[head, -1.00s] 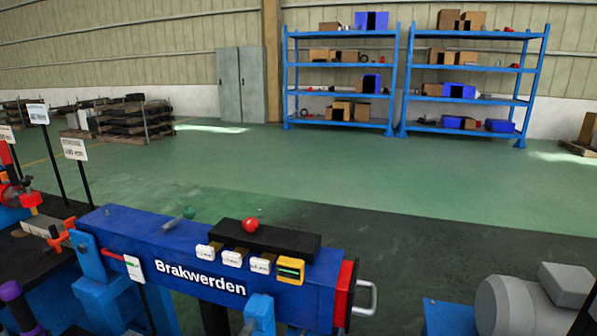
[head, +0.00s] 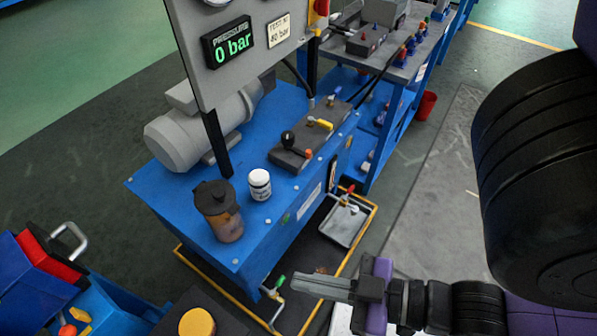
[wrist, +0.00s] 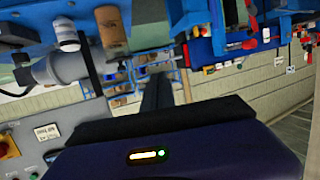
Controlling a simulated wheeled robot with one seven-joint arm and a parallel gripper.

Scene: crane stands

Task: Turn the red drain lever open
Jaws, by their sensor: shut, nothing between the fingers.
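The red drain lever (head: 349,190) is small and sits on a fitting at the right side of the blue power unit (head: 240,232), above a grey drip tray (head: 343,224). Its exact angle is too small to tell. My gripper (head: 298,284) is shut and empty, reaching in from the right below the tray in the head view. It is apart from the red lever, nearer a green-handled valve (head: 279,282). In the wrist view the dark fingers (wrist: 158,88) are together with nothing between them. Small red parts show there, but I cannot tell which is the lever.
A yellow-edged frame (head: 372,222) surrounds the unit's base. A brown-black canister (head: 218,212) and white bottle (head: 260,184) stand on top, beside a valve block (head: 290,157). The display (head: 228,42) reads 0 bar. Clear floor (head: 435,215) lies to the right.

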